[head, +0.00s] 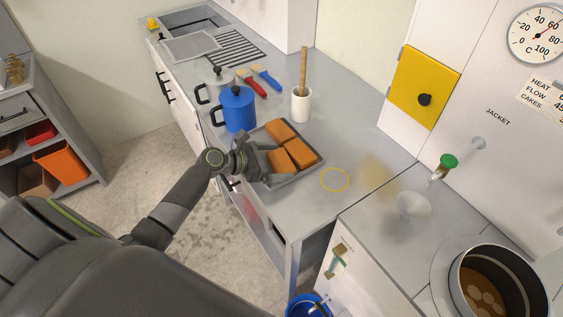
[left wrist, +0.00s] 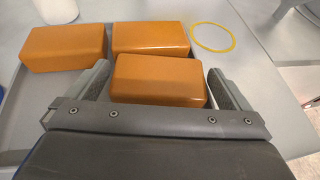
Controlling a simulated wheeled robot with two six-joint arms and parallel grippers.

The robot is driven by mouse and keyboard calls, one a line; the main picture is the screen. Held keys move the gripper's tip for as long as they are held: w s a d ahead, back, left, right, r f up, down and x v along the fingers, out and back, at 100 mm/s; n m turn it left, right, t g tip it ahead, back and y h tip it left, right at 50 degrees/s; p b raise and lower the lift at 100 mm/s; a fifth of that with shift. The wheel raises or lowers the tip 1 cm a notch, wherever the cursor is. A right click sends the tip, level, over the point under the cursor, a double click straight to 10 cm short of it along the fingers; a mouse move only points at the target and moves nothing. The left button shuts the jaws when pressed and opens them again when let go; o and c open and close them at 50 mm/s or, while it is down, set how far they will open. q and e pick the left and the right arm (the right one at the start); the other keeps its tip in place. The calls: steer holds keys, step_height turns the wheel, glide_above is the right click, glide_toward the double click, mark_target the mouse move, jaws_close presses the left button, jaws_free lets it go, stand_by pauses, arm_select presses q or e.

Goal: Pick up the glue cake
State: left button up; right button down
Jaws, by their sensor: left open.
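Three orange-brown glue cakes lie in a grey tray (head: 283,183) on the counter. In the head view they are the back cake (head: 280,132), the right cake (head: 300,153) and the near cake (head: 279,161). My left gripper (head: 266,160) is at the tray's near left side, by the near cake. In the left wrist view the open fingers of the gripper (left wrist: 159,90) stand on both sides of the nearest cake (left wrist: 160,79), with a gap visible at its right. Whether the left finger touches it I cannot tell. The other two cakes lie beyond it. My right gripper is not in view.
A blue pot (head: 237,110) and a white crock (head: 301,104) with a wooden handle stand behind the tray. Red (head: 254,85) and blue (head: 267,78) brushes lie farther back. A yellow ring (head: 335,180) marks clear counter right of the tray. An open pot (head: 497,285) holds brown contents.

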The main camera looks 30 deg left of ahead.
arm_select(q)
steer(key=shift+w, duration=0.1)
steer(key=c, duration=0.9)
steer(key=shift+o, duration=0.2)
step_height(320, 180, up, 10)
steer(key=shift+p, duration=0.3)
